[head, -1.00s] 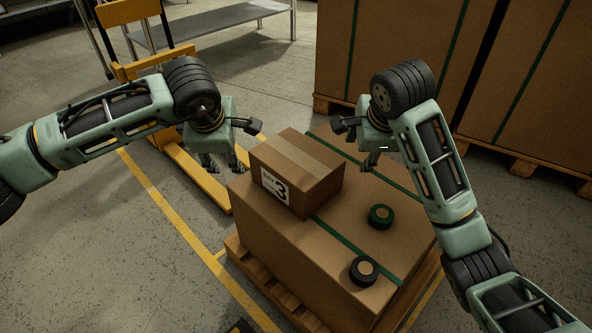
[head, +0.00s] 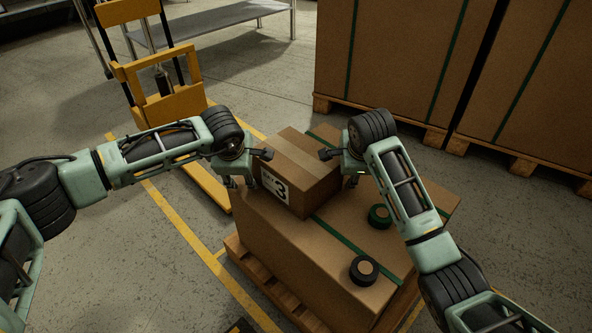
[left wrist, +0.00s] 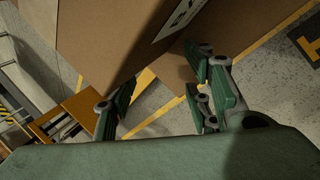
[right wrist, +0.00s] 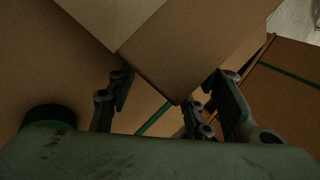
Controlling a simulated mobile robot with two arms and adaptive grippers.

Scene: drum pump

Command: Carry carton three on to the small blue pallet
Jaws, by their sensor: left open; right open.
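Carton three (head: 317,190), a brown box with a white label bearing a 3, sits upright on a larger carton (head: 290,250). My left gripper (head: 243,180) is open at its left side. My right gripper (head: 350,177) is open at its right side. In the left wrist view, a carton with part of a white label (left wrist: 120,35) lies just ahead of the open fingers (left wrist: 165,100). In the right wrist view, a carton corner (right wrist: 200,55) points between the open fingers (right wrist: 170,105). I cannot tell whether either gripper touches carton three. No blue pallet is in view.
The larger carton rests on a wooden pallet (head: 262,287). A yellow pallet truck (head: 155,80) stands behind left. Tall strapped cartons (head: 400,60) stand at the back. Floor at left is clear.

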